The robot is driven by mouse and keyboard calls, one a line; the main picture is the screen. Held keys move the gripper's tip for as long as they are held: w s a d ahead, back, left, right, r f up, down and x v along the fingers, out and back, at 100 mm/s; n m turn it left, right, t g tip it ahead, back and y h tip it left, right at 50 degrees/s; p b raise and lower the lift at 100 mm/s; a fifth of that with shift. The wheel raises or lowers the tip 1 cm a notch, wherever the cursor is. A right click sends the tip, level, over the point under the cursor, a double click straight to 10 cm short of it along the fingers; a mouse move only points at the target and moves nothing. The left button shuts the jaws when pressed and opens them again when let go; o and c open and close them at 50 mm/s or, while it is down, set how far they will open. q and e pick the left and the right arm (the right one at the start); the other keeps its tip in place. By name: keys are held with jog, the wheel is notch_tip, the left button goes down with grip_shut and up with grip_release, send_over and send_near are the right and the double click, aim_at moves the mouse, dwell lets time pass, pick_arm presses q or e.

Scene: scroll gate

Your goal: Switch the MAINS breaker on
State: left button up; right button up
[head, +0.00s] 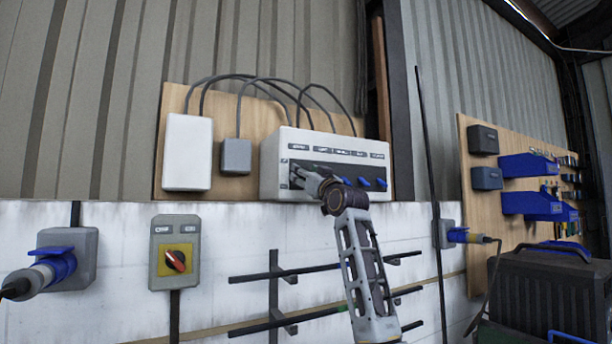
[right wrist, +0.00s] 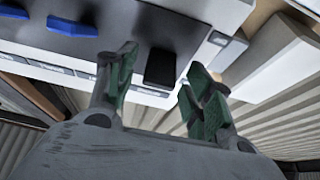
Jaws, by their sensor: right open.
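The breaker box (head: 270,171) is a white case on a wooden board, with a row of small labels above a dark strip of switches. The labels are too small to read surely. Blue switch levers (head: 363,182) show in the right part of the row; blue levers also show in the right wrist view (right wrist: 72,27). My right gripper (head: 298,177) is at the left end of the row and hides the switch there. In the right wrist view its green-padded fingers (right wrist: 162,85) are open, with a black switch (right wrist: 161,67) at the row's end seen between them. My left gripper is not in view.
A white box (head: 187,152) and a small grey box (head: 236,156) stand left of the breaker box, with dark cables looping over. A red rotary switch (head: 175,261) is on the wall below. Dark rails (head: 274,274) stick out below the box. A tool board (head: 482,227) is at right.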

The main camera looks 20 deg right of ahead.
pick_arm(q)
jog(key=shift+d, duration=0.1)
pick_arm(e)
jog(key=shift+c, duration=0.3)
jog(key=c, duration=1)
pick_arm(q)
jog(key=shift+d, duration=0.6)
pick_arm(e)
jog(key=shift+o, duration=0.2)
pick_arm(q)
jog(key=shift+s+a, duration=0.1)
